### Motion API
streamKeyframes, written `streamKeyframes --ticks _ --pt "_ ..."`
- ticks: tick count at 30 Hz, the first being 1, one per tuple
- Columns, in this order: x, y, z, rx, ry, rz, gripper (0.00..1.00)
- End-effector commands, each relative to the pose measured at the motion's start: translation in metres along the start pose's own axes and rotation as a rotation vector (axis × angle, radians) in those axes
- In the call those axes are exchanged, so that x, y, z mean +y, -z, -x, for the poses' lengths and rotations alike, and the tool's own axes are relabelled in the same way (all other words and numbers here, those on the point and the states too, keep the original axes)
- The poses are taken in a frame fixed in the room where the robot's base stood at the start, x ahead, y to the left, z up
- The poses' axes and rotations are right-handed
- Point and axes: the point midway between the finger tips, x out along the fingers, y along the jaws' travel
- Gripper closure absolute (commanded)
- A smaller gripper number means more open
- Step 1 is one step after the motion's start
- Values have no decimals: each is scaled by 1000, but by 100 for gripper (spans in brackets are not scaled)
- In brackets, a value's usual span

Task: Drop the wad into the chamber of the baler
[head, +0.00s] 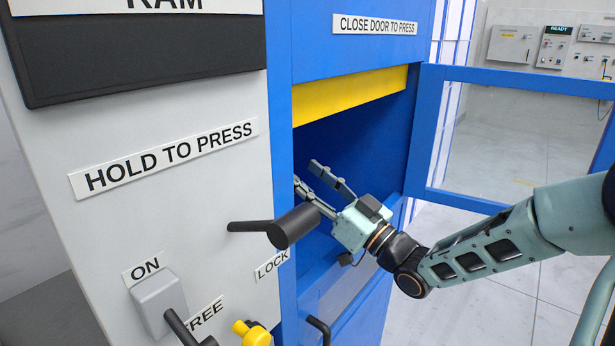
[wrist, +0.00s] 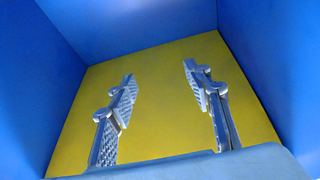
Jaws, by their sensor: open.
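The baler is a tall machine with a blue frame (head: 280,110) and a white control panel. Its chamber (head: 375,135) is open at the front, with blue inner walls and a yellow band (head: 350,94) across the top. My gripper (head: 306,172) reaches into this opening, its two fingers apart. In the wrist view the fingers (wrist: 159,74) are spread with nothing between them, over a yellow surface (wrist: 165,110) framed by blue walls (wrist: 40,90). I see no wad in either view; the lower part of the chamber is partly hidden in the head view.
The door (head: 525,82), a blue frame with a clear pane, stands swung open to the right. A black lever (head: 292,227) sticks out near the LOCK label, in front of my gripper. A grey switch box (head: 160,301) and a yellow knob (head: 250,333) are lower down.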

Motion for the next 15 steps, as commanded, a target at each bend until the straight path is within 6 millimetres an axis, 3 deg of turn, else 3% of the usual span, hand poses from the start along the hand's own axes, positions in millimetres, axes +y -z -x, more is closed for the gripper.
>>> streamKeyframes --ticks 5,15 --pt "2 0 19 -2 -4 1 54" --pt "1 0 90 -2 -5 0 54"
